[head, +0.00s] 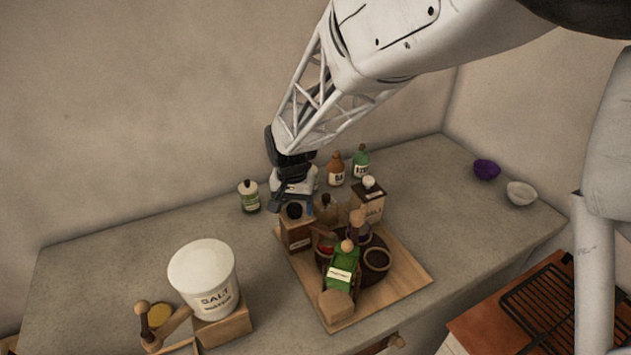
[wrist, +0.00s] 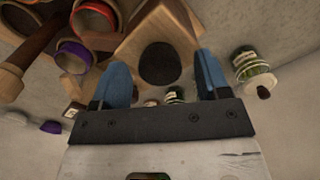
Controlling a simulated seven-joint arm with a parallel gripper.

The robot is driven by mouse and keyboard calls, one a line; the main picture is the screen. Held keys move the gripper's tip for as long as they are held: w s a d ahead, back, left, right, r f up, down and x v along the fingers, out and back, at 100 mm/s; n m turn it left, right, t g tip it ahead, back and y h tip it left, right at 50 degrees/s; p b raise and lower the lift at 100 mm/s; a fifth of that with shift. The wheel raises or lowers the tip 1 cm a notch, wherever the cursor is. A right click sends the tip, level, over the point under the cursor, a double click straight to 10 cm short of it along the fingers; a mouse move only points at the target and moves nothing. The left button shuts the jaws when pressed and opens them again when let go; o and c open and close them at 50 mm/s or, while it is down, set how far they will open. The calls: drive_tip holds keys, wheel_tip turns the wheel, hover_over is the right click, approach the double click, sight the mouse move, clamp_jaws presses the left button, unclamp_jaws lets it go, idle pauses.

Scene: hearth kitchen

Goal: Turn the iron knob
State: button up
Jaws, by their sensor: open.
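The iron knob (head: 294,210) looks like a dark, round cap on top of a brown wooden box (head: 297,236) at the back left of a wooden board. The knob also shows in the wrist view (wrist: 160,63), with a pale wooden block (wrist: 185,28) around it. My gripper (head: 288,203) points down right at the knob. In the wrist view my gripper (wrist: 159,72) is open, with one blue finger on each side of the knob. Gaps show between the fingers and the knob, so no contact is visible. The fingertips are partly hidden in the head view.
The board (head: 405,288) also carries a dark spice holder with cups, a green packet (head: 341,267) and a brown box (head: 368,201). Bottles stand behind, including one with a green label (head: 249,197). A salt tub (head: 204,279) stands front left. The counter's left back is clear.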

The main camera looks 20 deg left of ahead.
sight(296, 207)
drive_tip(key=shift+r, duration=3.9)
drive_tip(key=shift+d+r, duration=0.1)
drive_tip(key=shift+d, duration=0.1)
drive_tip(key=s+d+r, duration=0.2)
drive_tip(key=d+r, duration=0.1)
drive_tip(key=d, duration=0.5)
drive_tip(key=s+d+r+m+t, duration=0.1)
drive_tip(key=d+r, duration=0.2)
drive_tip(key=d, duration=0.6)
drive_tip(key=s+d+r, duration=0.2)
drive_tip(key=d, duration=0.6)
drive_tip(key=s+d+m+t, duration=0.1)
drive_tip(key=s+d, duration=1.6)
drive_tip(key=d, duration=0.2)
drive_tip(key=shift+t, duration=0.3)
